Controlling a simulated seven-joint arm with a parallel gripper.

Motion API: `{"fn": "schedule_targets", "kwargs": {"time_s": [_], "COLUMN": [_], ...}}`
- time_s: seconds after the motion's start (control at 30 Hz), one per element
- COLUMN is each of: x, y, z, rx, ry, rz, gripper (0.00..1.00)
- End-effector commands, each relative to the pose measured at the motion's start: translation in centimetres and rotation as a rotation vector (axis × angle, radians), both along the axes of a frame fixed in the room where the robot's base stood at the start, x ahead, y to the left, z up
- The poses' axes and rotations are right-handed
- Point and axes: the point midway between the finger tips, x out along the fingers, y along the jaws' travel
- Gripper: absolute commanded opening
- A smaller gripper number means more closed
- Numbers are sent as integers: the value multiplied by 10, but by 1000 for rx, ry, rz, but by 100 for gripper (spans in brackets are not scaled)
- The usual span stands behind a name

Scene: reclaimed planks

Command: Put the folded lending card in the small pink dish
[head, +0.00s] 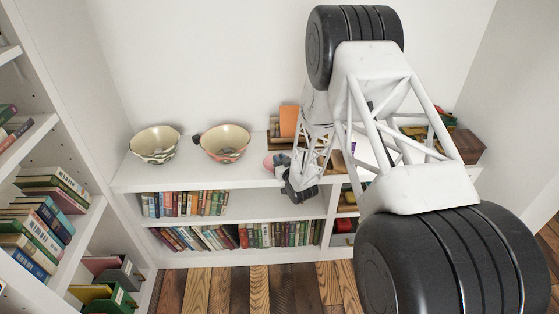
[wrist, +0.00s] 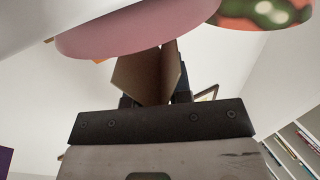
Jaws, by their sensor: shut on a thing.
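The folded lending card (wrist: 146,78) is a tan, V-folded piece standing between my fingers in the wrist view. My gripper (wrist: 155,99) is shut on it. The small pink dish (wrist: 130,34) shows its underside and rim just beyond the card's far end. I cannot tell whether card and dish touch. In the head view the pink dish (head: 268,162) sits at the front of the white shelf top, partly hidden by my gripper (head: 284,160). The card cannot be made out in the head view.
Two patterned bowls, one cream (head: 154,146) and one orange-rimmed (head: 225,143), stand left of the dish. An orange upright piece (head: 289,121) stands in a wooden holder behind. A brown box (head: 467,146) is at the right. Books fill the shelves (head: 185,204) below.

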Motion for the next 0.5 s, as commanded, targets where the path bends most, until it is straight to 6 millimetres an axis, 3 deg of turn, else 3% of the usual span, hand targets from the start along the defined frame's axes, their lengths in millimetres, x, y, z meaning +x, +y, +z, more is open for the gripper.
{"fn": "schedule_targets", "kwargs": {"time_s": [0.5], "x": [0], "y": [0], "z": [-7], "rx": [0], "ry": [0], "rz": [0], "gripper": [0]}}
